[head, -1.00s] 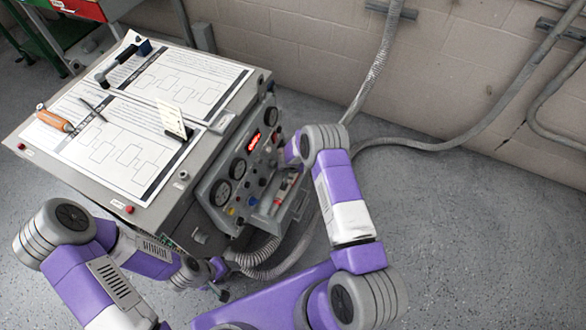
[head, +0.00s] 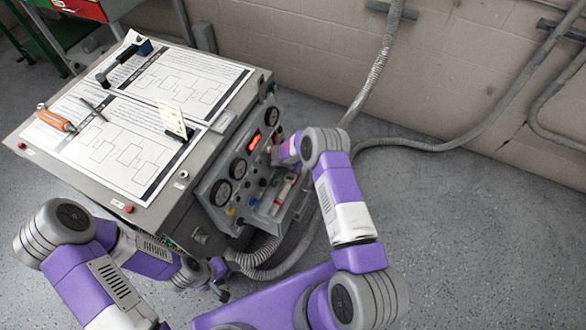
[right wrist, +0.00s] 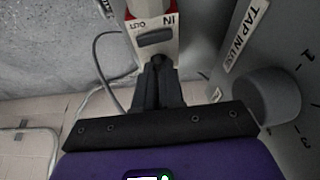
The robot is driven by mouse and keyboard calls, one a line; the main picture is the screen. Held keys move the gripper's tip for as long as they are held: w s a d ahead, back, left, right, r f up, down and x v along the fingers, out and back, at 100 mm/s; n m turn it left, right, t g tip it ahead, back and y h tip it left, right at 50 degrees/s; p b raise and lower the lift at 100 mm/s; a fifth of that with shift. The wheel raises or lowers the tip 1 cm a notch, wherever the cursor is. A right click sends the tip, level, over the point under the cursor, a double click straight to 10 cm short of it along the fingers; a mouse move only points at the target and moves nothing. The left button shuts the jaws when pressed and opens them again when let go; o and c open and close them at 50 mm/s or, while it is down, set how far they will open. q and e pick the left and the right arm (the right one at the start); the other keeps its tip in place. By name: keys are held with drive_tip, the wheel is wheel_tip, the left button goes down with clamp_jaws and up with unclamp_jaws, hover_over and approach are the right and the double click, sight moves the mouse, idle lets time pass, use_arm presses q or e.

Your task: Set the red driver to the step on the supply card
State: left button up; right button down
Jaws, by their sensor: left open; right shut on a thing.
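The red driver (head: 284,193) is a red-and-white body at the tray on the front of the grey cabinet. In the right wrist view its red and white body (right wrist: 152,15) carries an IN/OUT label and a dark slot. My right gripper (right wrist: 158,66) is shut at its near end, on what looks like the driver; the contact is partly hidden by the fingers. The supply card (head: 172,120) stands upright on the cabinet top; its print is too small to read. My left gripper (head: 220,290) is open and empty, low beside the cabinet front.
A TAP IN USE dial (right wrist: 268,100) sits close right of my right gripper. An orange-handled tool (head: 56,121) and papers lie on the cabinet top. Grey hose (head: 262,258) runs below.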

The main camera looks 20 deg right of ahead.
drive_tip(key=c, duration=1.2)
unclamp_jaws()
drive_tip(key=shift+c, duration=0.2)
drive_tip(key=p+v, duration=0.2)
drive_tip(key=v, duration=0.4)
drive_tip(key=shift+s+a+r+p, duration=0.1)
drive_tip(key=shift+r+p, duration=0.3)
drive_tip(key=shift+s+a+r, duration=0.15)
drive_tip(key=shift+r, duration=0.2)
drive_tip(key=shift+c, duration=0.3)
